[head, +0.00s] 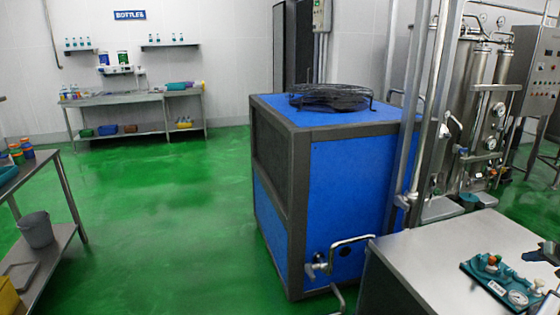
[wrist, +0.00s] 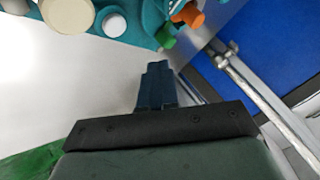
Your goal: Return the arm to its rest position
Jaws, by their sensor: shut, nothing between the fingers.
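My gripper (wrist: 157,84) shows in the wrist view, its dark fingers together with nothing between them. It hangs over the bare grey metal tabletop (wrist: 60,115), apart from the teal panel (wrist: 150,15) at the top of that view. The panel carries a cream round disc (wrist: 67,12), a white cap (wrist: 114,25), an orange knob (wrist: 189,15) and a green knob (wrist: 166,38). In the head view the teal panel (head: 480,270) lies on the steel table (head: 420,255) at the lower right.
A large blue machine (head: 350,200) with a fan on top stands beside the steel table. Steel tanks and pipes (head: 480,100) rise behind it. A shelf table with a grey bucket (head: 36,229) is at the left. The green floor (head: 165,215) between is clear.

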